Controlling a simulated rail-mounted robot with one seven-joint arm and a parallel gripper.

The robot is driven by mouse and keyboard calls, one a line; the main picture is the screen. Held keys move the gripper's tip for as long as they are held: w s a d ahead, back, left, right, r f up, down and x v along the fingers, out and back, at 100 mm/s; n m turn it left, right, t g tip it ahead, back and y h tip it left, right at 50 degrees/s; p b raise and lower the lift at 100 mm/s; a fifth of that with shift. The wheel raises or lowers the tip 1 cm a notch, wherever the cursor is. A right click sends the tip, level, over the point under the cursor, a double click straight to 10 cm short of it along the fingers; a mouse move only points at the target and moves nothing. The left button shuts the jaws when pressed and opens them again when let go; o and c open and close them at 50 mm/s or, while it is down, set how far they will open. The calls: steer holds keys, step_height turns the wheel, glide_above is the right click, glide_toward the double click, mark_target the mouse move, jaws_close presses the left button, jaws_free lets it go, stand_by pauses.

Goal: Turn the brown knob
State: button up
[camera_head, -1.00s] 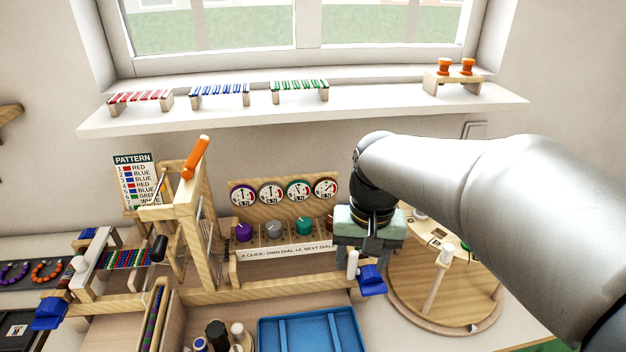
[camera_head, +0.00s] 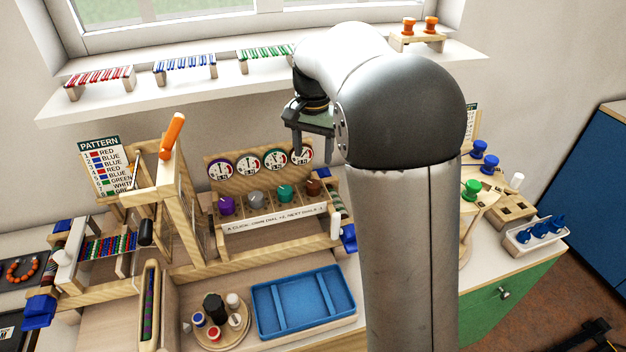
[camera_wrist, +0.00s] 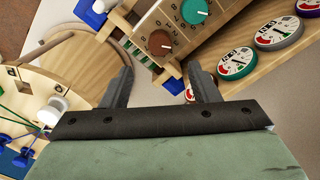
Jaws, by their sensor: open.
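The brown knob (camera_head: 313,187) is the rightmost in a row on the wooden dial panel, next to the teal knob (camera_head: 285,193). In the wrist view the brown knob (camera_wrist: 159,43) shows beyond the fingertips, between them, with a numbered scale beside it. My gripper (camera_head: 311,152) is open and empty above the right end of the panel, apart from the knob. The gripper (camera_wrist: 160,74) has both fingers spread in the wrist view. The rightmost dial (camera_head: 301,152) is partly covered by a finger. My arm hides the area right of the panel.
A purple knob (camera_head: 226,205) and a grey knob (camera_head: 255,198) stand left of the teal one. A wooden frame with an orange handle (camera_head: 172,135) rises to the left. A blue tray (camera_head: 302,338) lies in front. The window shelf (camera_head: 120,106) runs behind.

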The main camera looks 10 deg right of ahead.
mark_target(313, 183)
step_height(313, 183, down, 10)
steer(key=shift+r+p, duration=0.15)
steer(key=shift+p, duration=0.3)
steer(key=c, duration=1)
